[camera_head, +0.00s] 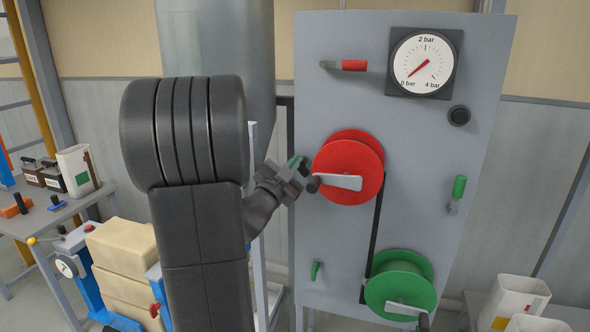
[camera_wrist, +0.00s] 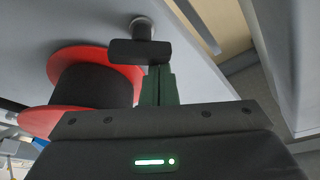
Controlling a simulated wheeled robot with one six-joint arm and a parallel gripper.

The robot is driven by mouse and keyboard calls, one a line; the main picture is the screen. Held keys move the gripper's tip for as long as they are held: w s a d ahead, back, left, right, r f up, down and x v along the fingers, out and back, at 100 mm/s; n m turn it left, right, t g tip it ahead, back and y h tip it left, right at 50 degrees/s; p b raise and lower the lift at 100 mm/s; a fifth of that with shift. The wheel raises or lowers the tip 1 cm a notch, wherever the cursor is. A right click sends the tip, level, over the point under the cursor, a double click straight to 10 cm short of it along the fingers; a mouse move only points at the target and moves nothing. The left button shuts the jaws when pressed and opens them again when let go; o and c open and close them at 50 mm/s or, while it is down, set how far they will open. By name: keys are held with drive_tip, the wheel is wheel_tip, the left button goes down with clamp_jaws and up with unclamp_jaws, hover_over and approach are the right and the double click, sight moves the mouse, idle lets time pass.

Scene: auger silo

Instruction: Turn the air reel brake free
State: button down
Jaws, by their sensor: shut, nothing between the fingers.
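The grey panel (camera_head: 330,228) carries a red reel (camera_head: 352,150) with a light crank arm and a green reel (camera_head: 402,285) below it. No label shows which is the air reel. In the head view this handle is mostly hidden by my gripper (camera_head: 297,166). My gripper's green fingers (camera_wrist: 158,75) are shut and empty, with their tips close at the bar; I cannot tell if they touch it.
A red-handled lever (camera_head: 350,65), a pressure gauge (camera_head: 423,62) with its needle near zero, a black knob (camera_head: 459,115) and a green lever (camera_head: 459,190) are on the panel. A small green lever (camera_head: 315,270) is lower left. Sacks (camera_head: 124,250) stand left of my arm.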

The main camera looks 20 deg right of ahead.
drive_tip(key=shift+w+a+f+n+t+y+b, duration=0.15)
drive_tip(key=shift+n+t+y+b, duration=0.4)
drive_tip(key=shift+n, duration=0.75)
drive_tip(key=shift+a+f+n+t+y+b, duration=0.1)
drive_tip(key=shift+n+t+b, duration=0.2)
drive_tip(key=shift+n+b, duration=0.75)
drive_tip(key=shift+w+a+f+n+t+y+b, duration=0.15)
drive_tip(key=shift+n+t+y+b, duration=0.25)
drive_tip(key=shift+n, duration=1.15)
drive_tip(key=shift+a+n+t+y+b, duration=0.1)
drive_tip(key=shift+n+t+y+b, duration=0.45)
drive_tip(key=shift+n, duration=0.75)
drive_tip(key=shift+f, duration=0.1)
